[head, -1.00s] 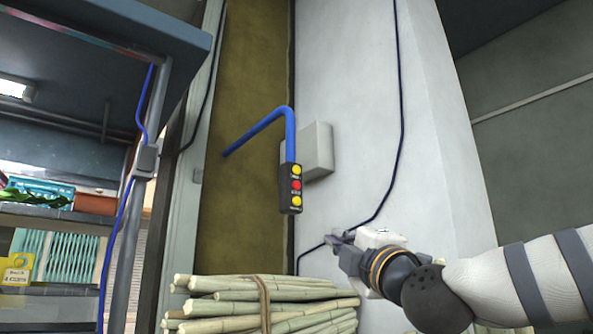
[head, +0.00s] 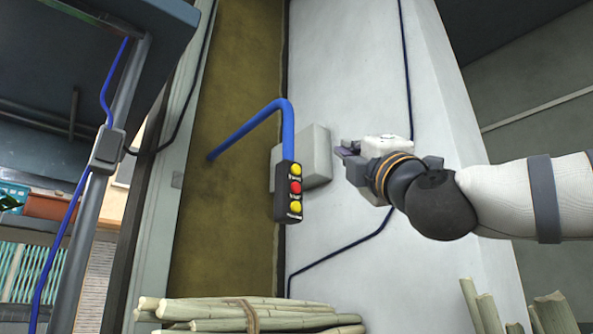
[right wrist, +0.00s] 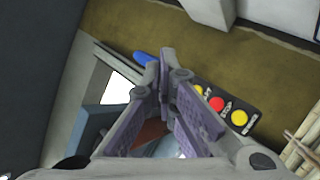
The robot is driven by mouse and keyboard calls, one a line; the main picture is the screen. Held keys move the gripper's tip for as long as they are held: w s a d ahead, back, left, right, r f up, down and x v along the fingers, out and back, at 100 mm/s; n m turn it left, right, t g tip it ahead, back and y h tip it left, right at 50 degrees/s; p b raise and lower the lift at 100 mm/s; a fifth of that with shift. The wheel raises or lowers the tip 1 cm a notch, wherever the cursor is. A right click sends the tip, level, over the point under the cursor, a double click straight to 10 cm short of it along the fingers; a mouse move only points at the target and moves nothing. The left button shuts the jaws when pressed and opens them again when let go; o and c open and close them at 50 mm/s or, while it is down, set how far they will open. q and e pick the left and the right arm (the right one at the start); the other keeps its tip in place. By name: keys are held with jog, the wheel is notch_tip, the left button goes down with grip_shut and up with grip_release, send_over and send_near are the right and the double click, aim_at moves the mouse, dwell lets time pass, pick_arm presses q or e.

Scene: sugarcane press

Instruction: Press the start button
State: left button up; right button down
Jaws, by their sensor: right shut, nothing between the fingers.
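A black control box (head: 288,192) hangs from a bent blue pipe (head: 255,126). On its face are a yellow top button (head: 295,170), a red middle button (head: 295,187) and a yellow bottom button (head: 294,207); their labels are too small to read. My right gripper (head: 345,150) is shut and empty, to the right of the box and slightly above the top button, apart from it in the picture. In the right wrist view the shut fingers (right wrist: 166,62) partly cover the box, with its red button (right wrist: 217,104) to their right. My left gripper is out of view.
A bundle of cane stalks (head: 245,315) lies below the box, and more stalks (head: 510,310) stand at the lower right. A grey wall box (head: 314,158) is on the white pillar (head: 345,80) behind. A shelf post (head: 110,170) stands at the left.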

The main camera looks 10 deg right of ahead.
aim_at(296, 169)
jog(key=w+a, duration=0.4)
jog(key=w, duration=0.3)
jog(key=shift+a, duration=0.35)
dwell(1.1)
jog(key=shift+w+a, duration=0.3)
jog(key=shift+w, duration=0.05)
